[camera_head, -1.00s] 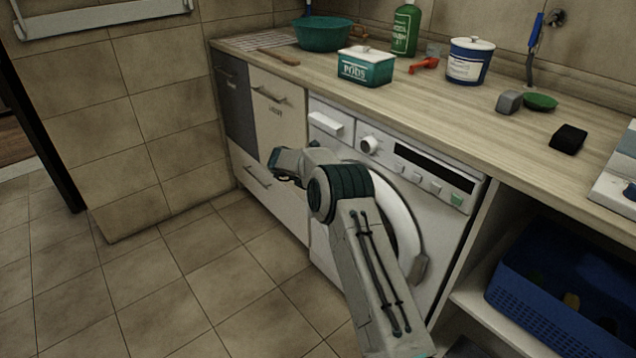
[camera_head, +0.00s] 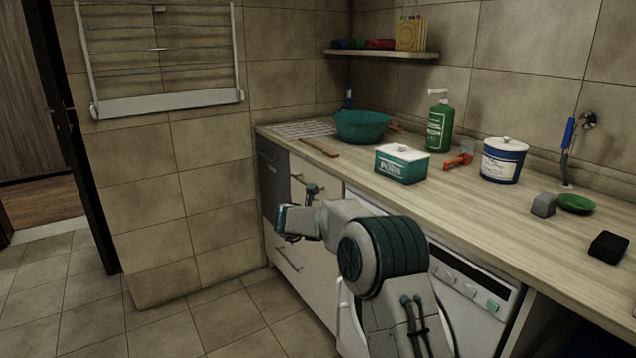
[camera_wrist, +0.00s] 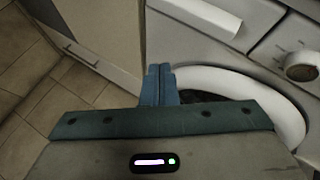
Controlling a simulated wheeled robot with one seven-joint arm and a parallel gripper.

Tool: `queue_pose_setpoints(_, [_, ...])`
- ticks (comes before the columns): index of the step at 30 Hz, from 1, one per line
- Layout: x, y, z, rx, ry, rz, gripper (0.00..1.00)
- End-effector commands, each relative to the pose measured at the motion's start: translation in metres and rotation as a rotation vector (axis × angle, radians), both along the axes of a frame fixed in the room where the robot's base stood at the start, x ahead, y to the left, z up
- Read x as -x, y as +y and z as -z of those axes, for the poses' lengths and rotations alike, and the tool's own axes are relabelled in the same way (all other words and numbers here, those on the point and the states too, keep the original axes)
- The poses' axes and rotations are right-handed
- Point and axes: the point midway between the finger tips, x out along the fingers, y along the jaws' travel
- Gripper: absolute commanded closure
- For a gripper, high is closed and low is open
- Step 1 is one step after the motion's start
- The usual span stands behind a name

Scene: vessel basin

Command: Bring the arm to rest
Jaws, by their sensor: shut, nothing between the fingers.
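My gripper (camera_wrist: 160,82) shows in the wrist view with its two blue fingers together and nothing between them. In the head view my gripper (camera_head: 283,220) is at the end of the folded arm, in front of the cabinet drawers and left of the washing machine (camera_head: 470,290). In the wrist view the fingers point at the washing machine front (camera_wrist: 230,75), near its round door ring (camera_wrist: 285,110). I cannot tell the exact gap between the fingers and the machine.
The worktop (camera_head: 460,205) carries a teal basin (camera_head: 362,127), a pods box (camera_head: 402,165), a green bottle (camera_head: 439,125), a white-and-blue tub (camera_head: 503,160) and a black block (camera_head: 608,246). A wall drying rack (camera_head: 168,102) hangs at left. The tiled floor (camera_head: 90,270) at left is clear.

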Motion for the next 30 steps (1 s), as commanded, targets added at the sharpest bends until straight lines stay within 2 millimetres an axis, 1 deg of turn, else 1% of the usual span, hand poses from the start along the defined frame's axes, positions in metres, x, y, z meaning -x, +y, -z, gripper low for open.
queue_pose_setpoints(1, [0.001,-0.001,-0.044,0.082,-0.019,-0.114,1.0])
queue_pose_setpoints(2, [0.002,-0.001,-0.061,0.136,-0.027,-0.183,1.0])
queue_pose_setpoints(3, [0.005,0.001,-0.083,0.209,-0.032,-0.276,1.0])
queue_pose_setpoints(5, [0.013,0.005,-0.114,0.322,-0.038,-0.411,1.0])
queue_pose_setpoints(6, [0.019,0.006,-0.133,0.402,-0.038,-0.499,1.0])
queue_pose_setpoints(8, [0.032,0.009,-0.158,0.524,-0.035,-0.628,1.0])
queue_pose_setpoints(9, [0.042,0.011,-0.172,0.607,-0.028,-0.715,1.0])
queue_pose_setpoints(11, [0.06,0.014,-0.191,0.731,-0.013,-0.841,1.0])
queue_pose_setpoints(12, [0.074,0.015,-0.201,0.815,0.0,-0.924,1.0])
queue_pose_setpoints(14, [0.096,0.015,-0.214,0.941,0.024,-1.047,1.0])
queue_pose_setpoints(15, [0.112,0.015,-0.22,1.025,0.044,-1.129,1.0])
queue_pose_setpoints(17, [0.138,0.013,-0.227,1.147,0.078,-1.252,1.0])
queue_pose_setpoints(18, [0.157,0.011,-0.229,1.225,0.105,-1.335,1.0])
queue_pose_setpoints(20, [0.186,0.005,-0.231,1.341,0.149,-1.458,1.0])
queue_pose_setpoints(21, [0.207,0.0,-0.231,1.415,0.18,-1.543,1.0])
queue_pose_setpoints(23, [0.239,-0.008,-0.229,1.519,0.23,-1.67,1.0])
queue_pose_setpoints(24, [0.261,-0.015,-0.227,1.584,0.266,-1.756,1.0])
queue_pose_setpoints(26, [0.295,-0.028,-0.222,1.672,0.322,-1.889,1.0])
queue_pose_setpoints(27, [0.319,-0.037,-0.218,1.725,0.362,-1.979,1.0])
queue_pose_setpoints(29, [0.354,-0.051,-0.212,1.794,0.42,-2.117,1.0])
queue_pose_setpoints(30, [0.377,-0.061,-0.207,1.828,0.457,-2.207,1.0])
